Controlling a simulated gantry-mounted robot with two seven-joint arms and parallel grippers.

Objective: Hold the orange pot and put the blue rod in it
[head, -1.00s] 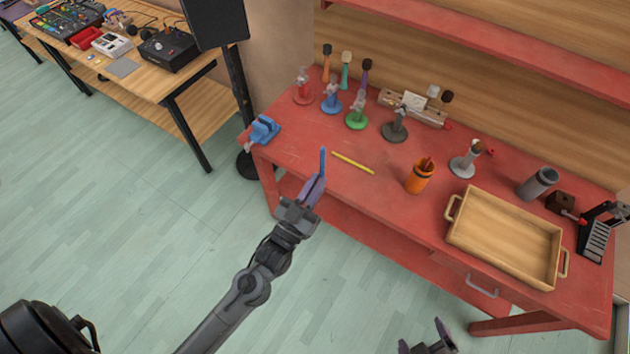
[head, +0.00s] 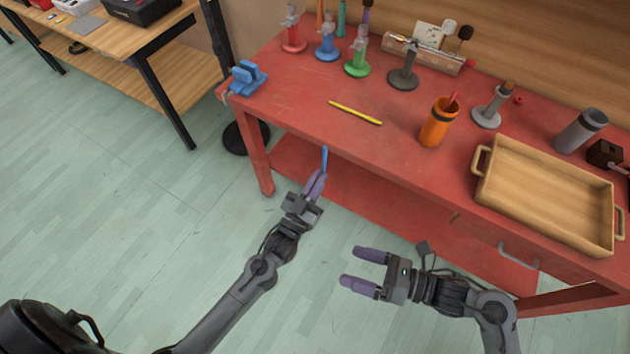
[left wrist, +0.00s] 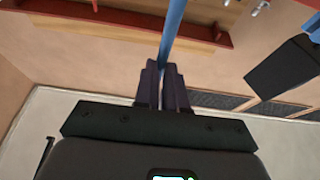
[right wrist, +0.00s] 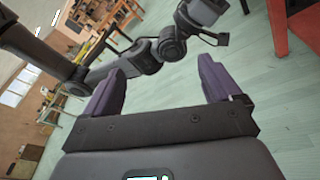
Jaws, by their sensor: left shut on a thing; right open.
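The orange pot (head: 436,124) stands upright on the red table, with a dark band near its top and a reddish stick poking out of it. My left gripper (head: 320,178) is shut on the blue rod (head: 325,158), which sticks up from the fingertips in front of the table's front edge. The left wrist view also shows the rod (left wrist: 171,35) between the closed purple fingers. My right gripper (head: 355,268) is open and empty, low in front of the table, its fingers pointing left. Its spread fingers also show in the right wrist view (right wrist: 160,88).
On the red table (head: 300,100), a yellow stick (head: 355,112) lies left of the pot. A wooden tray (head: 484,180) sits to its right. Several coloured stands line the back, and a grey stand (head: 487,118) is close behind the pot. A blue clamp-like thing (head: 245,78) is at the left corner.

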